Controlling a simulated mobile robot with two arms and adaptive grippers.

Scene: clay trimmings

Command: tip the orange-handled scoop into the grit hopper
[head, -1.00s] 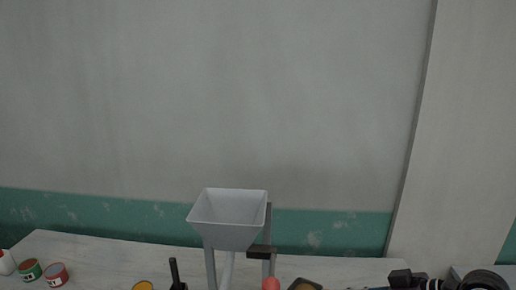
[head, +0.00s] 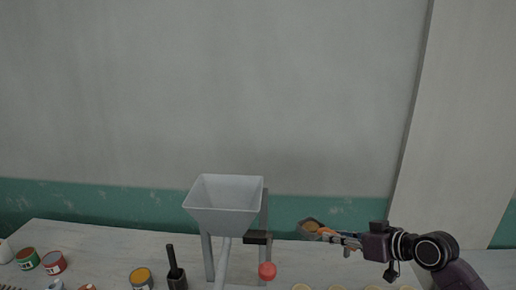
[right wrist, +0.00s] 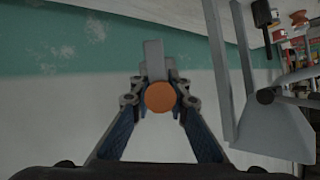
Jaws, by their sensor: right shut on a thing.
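The grit hopper is a pale grey square funnel (head: 224,205) on grey legs, in the middle of the head view. My right gripper (head: 345,239) is to the right of it, shut on the orange-handled scoop (head: 312,225). The scoop points left toward the hopper, a gap away, at about the height of the hopper's lower body. Brown material shows in its pan, which looks roughly level. In the right wrist view the round orange handle end (right wrist: 160,97) sits between the fingers, and the hopper (right wrist: 278,130) is at the right. My left gripper is not in view.
A red ball knob (head: 267,271) hangs by the hopper's dark block. A yellow-topped can (head: 142,278) and a black holder with a tool (head: 176,275) stand left of the hopper. Green (head: 28,259) and red (head: 53,263) cans are at far left. A wall stands behind.

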